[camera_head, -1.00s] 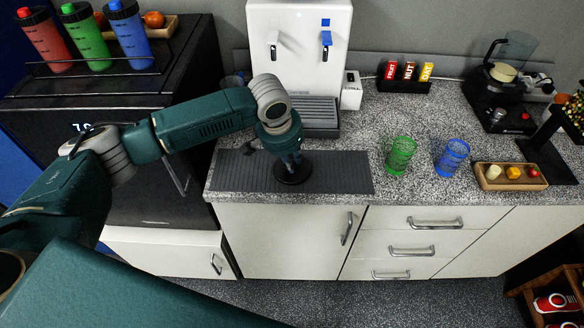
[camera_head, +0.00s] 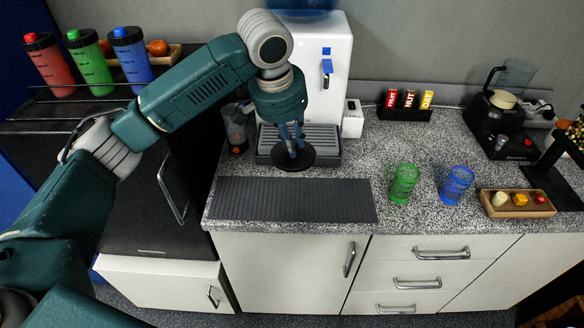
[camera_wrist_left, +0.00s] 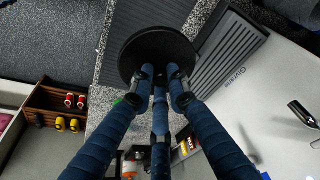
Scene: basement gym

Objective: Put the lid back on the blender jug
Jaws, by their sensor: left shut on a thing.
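A round flat black lid (camera_head: 287,160) is held level by my left gripper (camera_head: 292,148). It also shows in the left wrist view (camera_wrist_left: 158,36), where three blue fingers (camera_wrist_left: 160,88) are closed on its raised centre. In the head view the lid hangs in front of the water dispenser, over its drip tray. A dark, partly see-through jug on a base with an orange knob (camera_head: 237,126), seemingly the blender, stands left of the dispenser, apart from the lid. Its top rim is hard to make out. My right gripper is not in view.
The white dispenser (camera_head: 336,75) and drip tray (camera_head: 325,138) stand close around the lid. A ribbed mat (camera_head: 290,200) lies bare in front. Green (camera_head: 403,183) and blue (camera_head: 455,185) cups stand right. Another appliance (camera_head: 500,120) with a clear jug is far right.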

